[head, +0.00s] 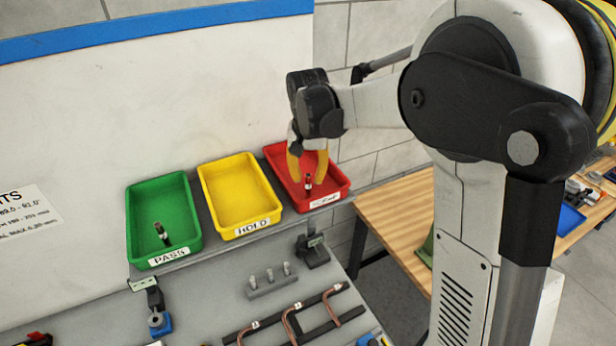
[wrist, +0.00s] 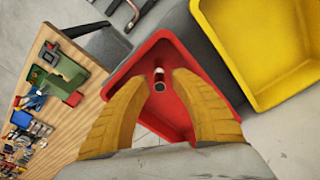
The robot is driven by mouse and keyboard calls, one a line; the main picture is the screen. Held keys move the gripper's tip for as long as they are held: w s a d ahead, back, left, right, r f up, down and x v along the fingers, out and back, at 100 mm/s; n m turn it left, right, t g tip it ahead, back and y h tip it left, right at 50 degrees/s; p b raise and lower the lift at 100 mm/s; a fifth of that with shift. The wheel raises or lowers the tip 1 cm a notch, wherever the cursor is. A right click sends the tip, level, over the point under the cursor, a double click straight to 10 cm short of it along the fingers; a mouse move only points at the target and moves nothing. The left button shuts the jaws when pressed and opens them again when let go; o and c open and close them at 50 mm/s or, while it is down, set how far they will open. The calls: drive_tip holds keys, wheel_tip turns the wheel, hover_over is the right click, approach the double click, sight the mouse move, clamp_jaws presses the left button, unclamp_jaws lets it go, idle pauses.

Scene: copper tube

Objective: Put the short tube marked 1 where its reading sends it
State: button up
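My gripper (head: 308,176) is over the red tray (head: 341,193), its yellow fingers spread apart. In the wrist view my gripper (wrist: 163,84) shows open, with a gap on each side of the tube (wrist: 159,79). Another short tube (head: 162,233) stands, slightly tilted, in the green tray (head: 190,205) labelled PASS. The yellow tray (head: 240,192) labelled HOLD is empty. The red tray's label is hard to read. I cannot read a number on either short tube.
A rack with several grey pegs (head: 270,281) and bent copper tubes on a dark frame (head: 292,317) are on the grey bench. A gauge with a blue base (head: 158,322) stands at left. A wooden table (head: 395,215) is to the right, beyond a gap.

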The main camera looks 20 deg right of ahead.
wheel_tip(320, 180, up, 11)
drive_tip(key=s+b, duration=0.1)
drive_tip(key=s+d+f+n+t, duration=0.1)
drive_tip(key=s+f+n+t, duration=0.1)
drive_tip(key=s, duration=0.9)
drive_tip(key=s+d+f+n+t, duration=0.1)
drive_tip(key=s+f+n+t, duration=0.1)
drive_tip(key=s, duration=1)
drive_tip(key=shift+s+f+t, duration=0.2)
drive_tip(key=shift+f+t, duration=0.5)
drive_tip(key=shift+t, duration=0.3)
drive_tip(key=shift+w, duration=0.1)
wheel_tip(320, 180, down, 35)
drive_tip(key=b, duration=3.5)
